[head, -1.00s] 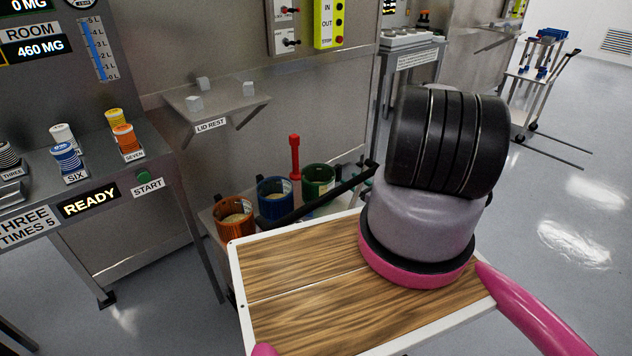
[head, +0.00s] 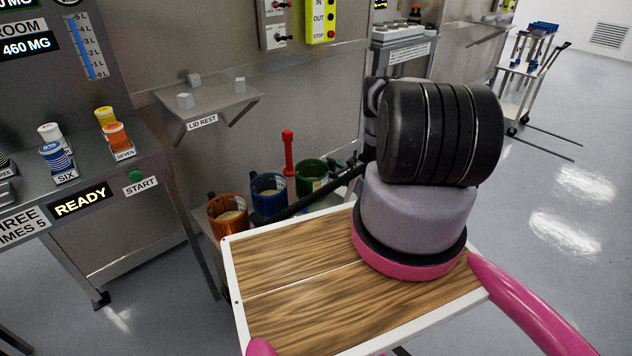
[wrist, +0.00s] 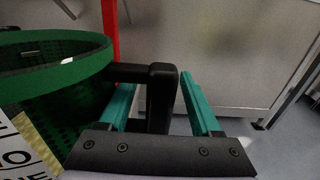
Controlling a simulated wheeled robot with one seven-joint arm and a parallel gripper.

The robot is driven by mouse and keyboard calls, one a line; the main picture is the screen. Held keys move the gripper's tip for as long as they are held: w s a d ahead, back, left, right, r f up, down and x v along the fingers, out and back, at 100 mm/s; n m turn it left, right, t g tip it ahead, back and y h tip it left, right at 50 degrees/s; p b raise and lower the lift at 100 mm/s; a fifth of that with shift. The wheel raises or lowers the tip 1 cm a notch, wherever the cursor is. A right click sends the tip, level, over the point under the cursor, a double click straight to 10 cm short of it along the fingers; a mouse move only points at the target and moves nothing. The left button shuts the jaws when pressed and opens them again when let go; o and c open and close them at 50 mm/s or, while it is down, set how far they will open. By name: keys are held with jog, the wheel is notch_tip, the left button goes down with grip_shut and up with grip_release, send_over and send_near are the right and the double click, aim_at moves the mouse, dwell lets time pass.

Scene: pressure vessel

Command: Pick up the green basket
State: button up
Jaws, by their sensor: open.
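The green basket (head: 312,178) stands at the right end of a row of baskets, beyond my wooden-topped tray. In the wrist view its green rim and mesh wall (wrist: 62,85) fill the left side, and a dark handle (wrist: 160,95) sticks out to the right from the rim. My gripper (wrist: 158,82) is open, with one teal finger on each side of this handle. The handle's end stands between the fingers; whether either finger touches it, I cannot tell. In the head view my arm hides most of the gripper.
An orange basket (head: 228,215) and a blue basket (head: 270,196) stand to the left of the green one. A red upright handle (head: 289,153) rises close behind. A dark bar (head: 305,203) runs in front of the baskets. The lid rest shelf (head: 215,108) is above.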

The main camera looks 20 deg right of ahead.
grip_shut()
dwell(1.4)
